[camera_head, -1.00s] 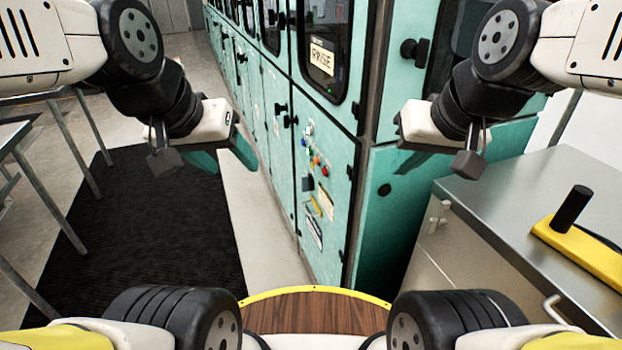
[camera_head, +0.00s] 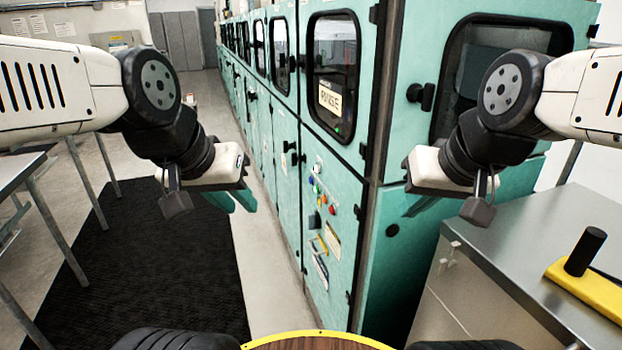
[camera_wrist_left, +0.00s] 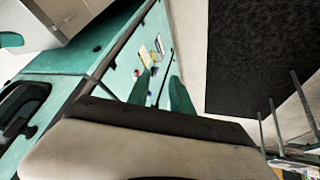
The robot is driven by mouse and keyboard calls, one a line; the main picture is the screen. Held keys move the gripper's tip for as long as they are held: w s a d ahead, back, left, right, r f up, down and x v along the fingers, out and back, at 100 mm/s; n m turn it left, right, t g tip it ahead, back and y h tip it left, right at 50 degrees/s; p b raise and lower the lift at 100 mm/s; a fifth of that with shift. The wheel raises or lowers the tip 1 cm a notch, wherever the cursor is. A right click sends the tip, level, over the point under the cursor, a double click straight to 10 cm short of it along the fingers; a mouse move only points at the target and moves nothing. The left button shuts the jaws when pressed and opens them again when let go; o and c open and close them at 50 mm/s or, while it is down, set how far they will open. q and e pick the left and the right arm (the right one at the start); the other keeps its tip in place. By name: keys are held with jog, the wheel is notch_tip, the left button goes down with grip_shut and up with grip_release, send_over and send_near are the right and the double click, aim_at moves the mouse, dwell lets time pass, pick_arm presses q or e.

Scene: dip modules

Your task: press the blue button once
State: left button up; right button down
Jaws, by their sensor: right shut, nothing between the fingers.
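The blue button (camera_head: 316,189) is a small spot among several coloured buttons on the front panel of the teal cabinet (camera_head: 340,235), in the middle of the head view. My right gripper (camera_head: 416,206) is shut and empty, right of the panel near the cabinet's corner.
A red button (camera_head: 331,210) sits close below the blue one, with labels lower down. A metal counter (camera_head: 520,235) with a yellow tool (camera_head: 590,290) stands at the right. A black mat (camera_head: 150,260) covers the clear floor at the left. A metal table (camera_head: 22,165) stands at the far left.

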pick_arm(q)
grip_shut()
dwell(1.4)
